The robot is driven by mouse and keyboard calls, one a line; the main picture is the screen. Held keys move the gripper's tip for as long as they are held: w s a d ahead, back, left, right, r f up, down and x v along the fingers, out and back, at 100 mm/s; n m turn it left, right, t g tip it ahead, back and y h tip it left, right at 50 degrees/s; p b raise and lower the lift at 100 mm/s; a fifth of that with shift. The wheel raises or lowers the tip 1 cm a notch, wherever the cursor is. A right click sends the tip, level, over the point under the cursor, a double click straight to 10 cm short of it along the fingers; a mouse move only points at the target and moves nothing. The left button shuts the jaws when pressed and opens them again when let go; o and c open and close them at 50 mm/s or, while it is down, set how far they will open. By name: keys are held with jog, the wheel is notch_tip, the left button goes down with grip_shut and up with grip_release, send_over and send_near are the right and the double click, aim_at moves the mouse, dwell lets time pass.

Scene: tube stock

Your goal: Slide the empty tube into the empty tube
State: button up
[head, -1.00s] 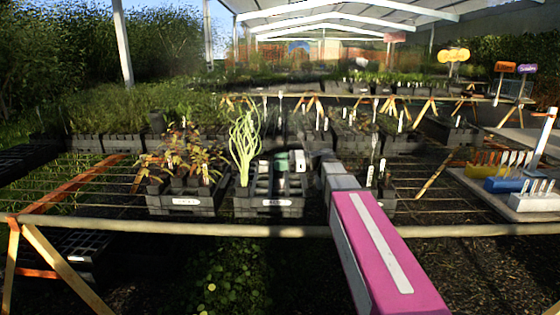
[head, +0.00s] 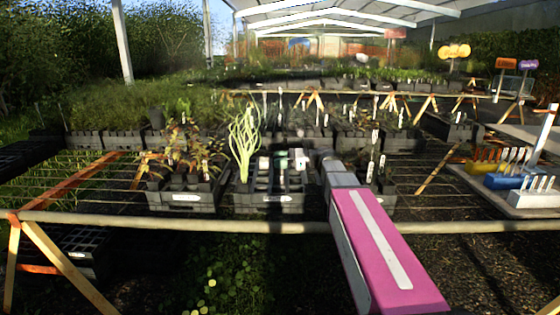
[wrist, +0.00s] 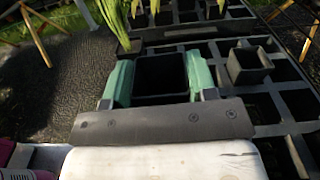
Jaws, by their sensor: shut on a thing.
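My gripper (wrist: 160,82) has green fingers, shut on a dark, square, empty tube (wrist: 162,74) that sits between them with its open mouth toward the wrist camera. A second dark, empty square tube (wrist: 250,64) stands to the right in the black tray, its rim above the tray's grid. In the head view my gripper (head: 291,161) is over the black tray (head: 270,203) with the white label. The held tube is hard to make out there. The wrist view does not show how high it is above the tray.
A tube with tall green leaves (head: 243,145) stands at the tray's left, close to my gripper. A tray of reddish plants (head: 187,200) is left of it. Racks of white labels in blue (head: 502,182) and white (head: 535,199) blocks are at the right. The mesh bench (head: 450,195) between is mostly clear.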

jog(key=o, duration=1)
jog(key=shift+o, duration=0.2)
jog(key=s+a+r, duration=0.8)
jog(key=r, duration=0.3)
jog(key=shift+s, duration=0.25)
jog(key=shift+s, duration=0.1)
